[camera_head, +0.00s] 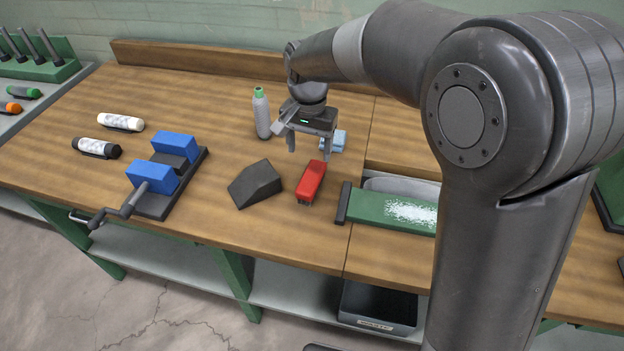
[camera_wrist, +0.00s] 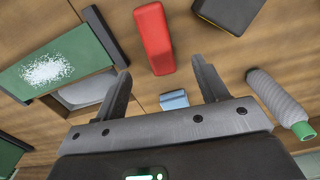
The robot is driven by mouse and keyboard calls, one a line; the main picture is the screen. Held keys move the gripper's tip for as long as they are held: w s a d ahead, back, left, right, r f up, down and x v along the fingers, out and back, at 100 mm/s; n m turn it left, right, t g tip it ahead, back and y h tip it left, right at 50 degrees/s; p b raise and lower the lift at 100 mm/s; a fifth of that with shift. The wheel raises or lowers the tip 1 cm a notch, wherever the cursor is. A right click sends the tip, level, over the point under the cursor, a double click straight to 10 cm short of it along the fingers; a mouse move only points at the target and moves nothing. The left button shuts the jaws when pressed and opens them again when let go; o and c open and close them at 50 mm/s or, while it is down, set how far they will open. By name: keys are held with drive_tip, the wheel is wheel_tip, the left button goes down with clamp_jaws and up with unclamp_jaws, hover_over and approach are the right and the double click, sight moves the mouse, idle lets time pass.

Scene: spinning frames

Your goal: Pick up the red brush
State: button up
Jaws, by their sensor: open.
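The red brush (camera_head: 311,181) lies on the wooden workbench, between a dark wedge-shaped block and a green board. Its red body faces up, and a narrow dark underside shows along its edge. My gripper (camera_head: 309,146) is above the bench, just behind the brush's far end, pointing down. It is open and empty. In the wrist view the red brush (camera_wrist: 153,38) lies beyond the fingertips, roughly in line with the gap between the two fingers (camera_wrist: 163,78). The fingers do not touch it.
A dark wedge block (camera_head: 255,184) sits left of the brush; a green board with white flakes (camera_head: 380,208) sits right. A grey bottle with a green cap (camera_head: 261,113) and a small light-blue item (camera_head: 339,141) are near my gripper. A blue vise (camera_head: 152,180) stands left.

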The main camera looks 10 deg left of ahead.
sight(311, 176)
wheel_tip(311, 176, down, 5)
drive_tip(key=shift+r, duration=0.1)
drive_tip(key=shift+d+f, duration=0.15)
drive_tip(key=shift+f, duration=1.35)
drive_tip(key=shift+d+f, duration=0.1)
drive_tip(key=shift+f, duration=1.4)
drive_tip(key=shift+c, duration=0.4)
drive_tip(key=c, duration=1)
drive_tip(key=shift+r, duration=0.1)
